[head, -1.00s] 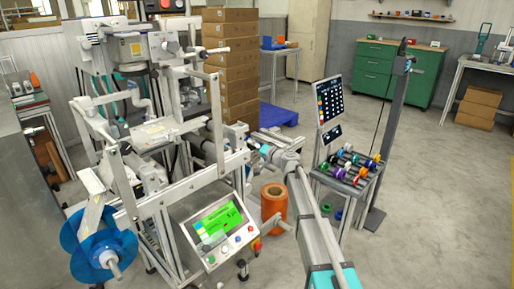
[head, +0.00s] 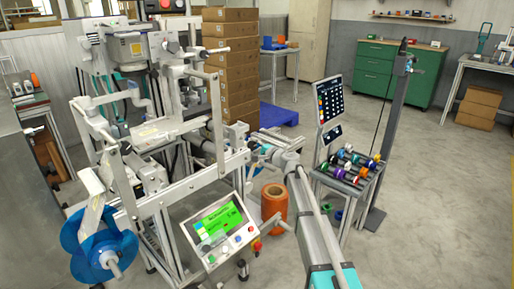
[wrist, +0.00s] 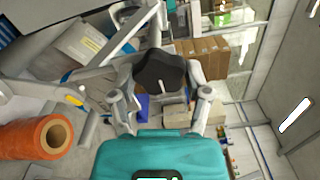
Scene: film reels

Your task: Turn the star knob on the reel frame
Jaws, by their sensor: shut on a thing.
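The star knob (wrist: 160,72) is a black, lobed knob, seen in the wrist view just ahead of my gripper (wrist: 158,100). My gripper's two grey fingers stand on either side of the knob and are shut on it. In the head view my arm reaches from the lower right to the reel frame (head: 205,187), a grey metal frame. The knob and fingertips are hard to make out there, among the frame parts. A blue reel (head: 100,246) is on the frame's lower left.
A control panel with a green screen (head: 220,228) is on the frame's front. An orange roll (head: 274,206) stands on the floor beside my arm. A small table with colourful reels (head: 352,168) is to the right. Open floor lies further right.

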